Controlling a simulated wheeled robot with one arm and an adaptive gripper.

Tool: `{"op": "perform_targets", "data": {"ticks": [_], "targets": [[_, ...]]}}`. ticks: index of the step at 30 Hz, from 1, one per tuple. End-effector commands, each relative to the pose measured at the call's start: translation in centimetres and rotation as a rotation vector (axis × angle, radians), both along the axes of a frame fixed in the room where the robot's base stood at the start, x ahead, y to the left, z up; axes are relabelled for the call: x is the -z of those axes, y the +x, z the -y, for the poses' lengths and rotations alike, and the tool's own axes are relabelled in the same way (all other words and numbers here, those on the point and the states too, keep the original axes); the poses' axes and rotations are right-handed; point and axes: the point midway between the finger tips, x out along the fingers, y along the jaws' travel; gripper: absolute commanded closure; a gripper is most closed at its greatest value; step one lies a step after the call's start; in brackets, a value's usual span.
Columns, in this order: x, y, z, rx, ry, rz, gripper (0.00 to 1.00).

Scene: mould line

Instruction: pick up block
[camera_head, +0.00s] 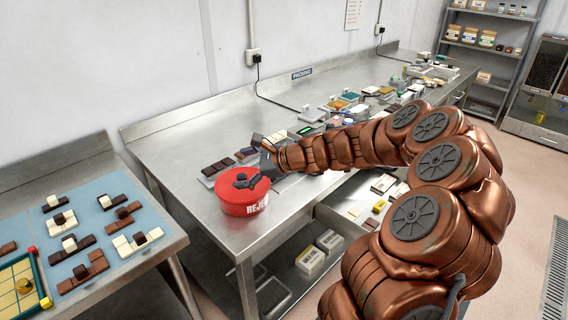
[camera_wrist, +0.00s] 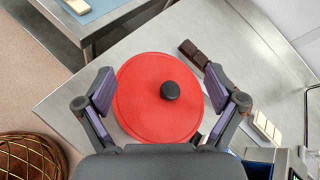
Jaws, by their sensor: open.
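My gripper (camera_head: 254,168) is open and empty, over the red tub marked REJE... (camera_head: 243,207) at the near left corner of the steel bench. In the wrist view its fingers (camera_wrist: 160,90) stand on either side of the red lid (camera_wrist: 140,115) with its black knob (camera_wrist: 171,90); I cannot tell if they touch it. Brown and cream blocks lie in small groups on a blue mat (camera_head: 91,202) at the left. A dark brown segmented block (camera_head: 217,166) lies behind the tub; a dark brown block (camera_wrist: 194,53) also shows beyond the lid in the wrist view. Which block is meant is unclear.
A yellow gridded board (camera_head: 22,288) sits at the lower left. A gap separates the left table (camera_head: 160,238) from the bench (camera_head: 160,150). Cluttered trays and small items line the bench further back. An open drawer (camera_head: 345,200) is partly behind my arm.

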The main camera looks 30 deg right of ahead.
Motion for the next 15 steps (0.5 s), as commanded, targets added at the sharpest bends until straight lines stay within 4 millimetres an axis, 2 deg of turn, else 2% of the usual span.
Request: {"op": "perform_targets", "data": {"ticks": [1,3,6,10,12,15], "targets": [[0.9,1.0,3.5,0.110,0.071,-0.027,0.06],[2.2,1.9,7.8,0.247,0.161,-0.063,0.06],[4.1,2.3,13.1,0.412,0.269,-0.103,0.06],[6.2,2.0,17.7,0.555,0.365,-0.140,0.06],[6.8,1.8,19.1,0.600,0.398,-0.150,0.06],[7.4,1.8,20.0,0.629,0.418,-0.158,0.06]]}}
